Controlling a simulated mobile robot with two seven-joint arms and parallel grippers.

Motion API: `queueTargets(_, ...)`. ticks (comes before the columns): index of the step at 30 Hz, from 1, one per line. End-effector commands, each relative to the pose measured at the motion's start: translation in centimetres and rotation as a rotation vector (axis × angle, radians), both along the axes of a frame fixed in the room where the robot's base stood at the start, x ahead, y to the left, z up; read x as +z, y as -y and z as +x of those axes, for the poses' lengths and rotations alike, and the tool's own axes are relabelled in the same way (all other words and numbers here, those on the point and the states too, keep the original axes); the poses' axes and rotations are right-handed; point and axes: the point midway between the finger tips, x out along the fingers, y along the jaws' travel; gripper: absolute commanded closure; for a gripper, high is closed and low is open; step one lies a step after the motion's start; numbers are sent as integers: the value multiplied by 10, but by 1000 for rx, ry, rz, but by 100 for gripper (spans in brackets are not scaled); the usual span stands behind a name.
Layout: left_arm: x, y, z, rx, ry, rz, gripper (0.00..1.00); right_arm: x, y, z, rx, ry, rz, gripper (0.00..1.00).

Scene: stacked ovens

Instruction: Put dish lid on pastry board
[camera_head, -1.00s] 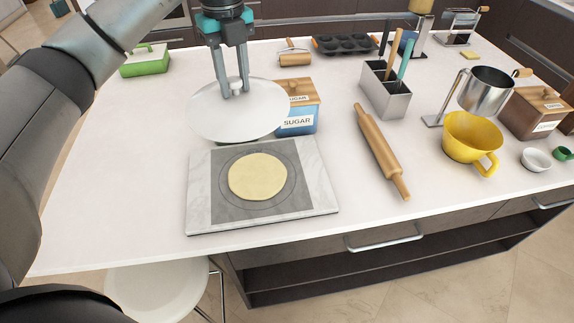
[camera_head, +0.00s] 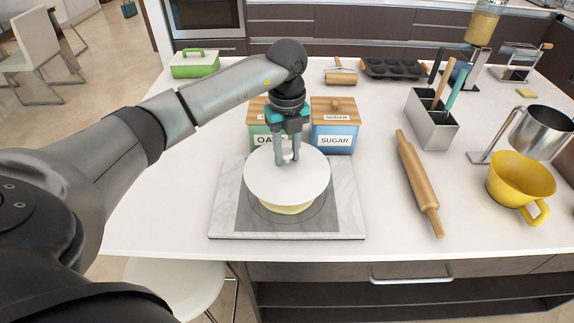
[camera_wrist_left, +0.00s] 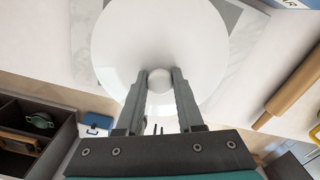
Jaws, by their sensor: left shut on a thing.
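The dish lid (camera_head: 262,178) is a round white disc with a small knob. My left gripper (camera_head: 287,158) is shut on the knob from above. The lid is over the pastry board (camera_head: 345,215), a pale marble slab with a dark grey square, and covers most of the yellow dough (camera_head: 288,208), whose front edge shows below it. I cannot tell whether the lid touches the dough or hovers just above it. In the left wrist view the lid (camera_wrist_left: 120,40) fills the upper middle, with its knob between the fingers (camera_wrist_left: 160,80). My right gripper is not in view.
The oats box (camera_head: 257,112) and the sugar box (camera_head: 335,130) stand close behind the board. A rolling pin (camera_head: 418,185), a utensil holder (camera_head: 430,122) and a yellow bowl (camera_head: 520,180) are to the right. The counter left of the board is clear.

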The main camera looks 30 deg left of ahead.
Motion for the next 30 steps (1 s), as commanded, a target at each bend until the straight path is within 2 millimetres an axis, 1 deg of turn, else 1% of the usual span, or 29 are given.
queueTargets(4, -10, 0, 0, 0, -2, -1, 100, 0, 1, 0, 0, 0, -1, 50)
queueTargets(9, -36, 1, -1, 1, -3, -2, 100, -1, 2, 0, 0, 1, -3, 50)
queueTargets(12, -44, 0, 0, 0, 1, -1, 100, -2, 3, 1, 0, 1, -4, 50)
queueTargets(20, -45, 0, 0, 0, 2, 0, 100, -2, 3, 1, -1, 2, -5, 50)
queueTargets(30, -56, 0, 0, 0, 0, 0, 100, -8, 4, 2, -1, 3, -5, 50)
